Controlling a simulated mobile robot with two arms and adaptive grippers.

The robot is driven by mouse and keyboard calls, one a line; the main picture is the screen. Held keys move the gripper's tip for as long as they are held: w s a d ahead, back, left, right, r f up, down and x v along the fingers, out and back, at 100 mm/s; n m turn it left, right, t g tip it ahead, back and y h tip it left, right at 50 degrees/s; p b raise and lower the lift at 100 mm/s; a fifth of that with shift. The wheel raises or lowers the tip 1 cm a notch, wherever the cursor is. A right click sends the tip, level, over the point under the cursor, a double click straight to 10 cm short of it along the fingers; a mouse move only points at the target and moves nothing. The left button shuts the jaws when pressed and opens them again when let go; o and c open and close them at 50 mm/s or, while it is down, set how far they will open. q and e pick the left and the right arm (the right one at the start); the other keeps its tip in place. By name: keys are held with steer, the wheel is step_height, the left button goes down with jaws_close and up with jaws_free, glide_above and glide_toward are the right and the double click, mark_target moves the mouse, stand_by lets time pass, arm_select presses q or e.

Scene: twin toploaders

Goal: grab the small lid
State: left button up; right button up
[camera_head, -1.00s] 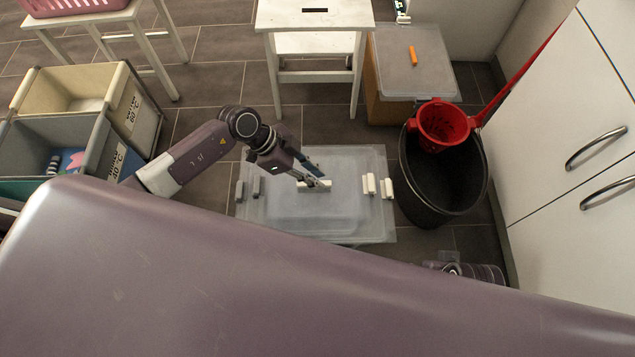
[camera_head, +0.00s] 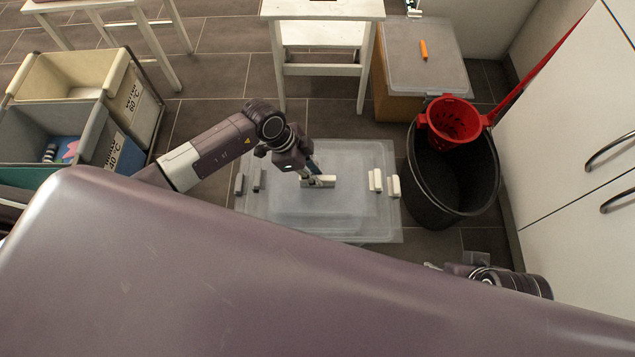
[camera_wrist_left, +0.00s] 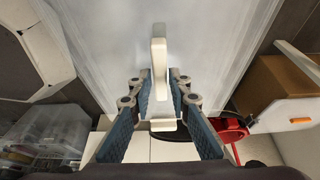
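A translucent sheet-like box top (camera_head: 262,215) lies low on the floor in the middle of the head view. A white bar handle (camera_head: 322,181) stands near its centre; the outline of a separate small lid around it is faint, so I cannot tell its edges. My left gripper (camera_head: 316,180) reaches down to this handle. In the left wrist view the handle (camera_wrist_left: 158,62) lies between the two blue-padded fingers of my left gripper (camera_wrist_left: 161,84), with gaps visible beside its near end. The fingers look open around it.
Two white handles (camera_head: 394,186) stand at the top's right side and two grey ones (camera_head: 240,184) at its left. A black bucket (camera_head: 421,203) with a red basket (camera_head: 455,122) stands close on the right. Laundry bins (camera_head: 30,115) are at left, a white stool (camera_head: 322,8) behind.

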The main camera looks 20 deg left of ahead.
arm_select(q)
steer(key=shift+w+d+f, duration=0.1)
steer(key=shift+f, duration=0.2)
jaws_close()
stand_by(0.4)
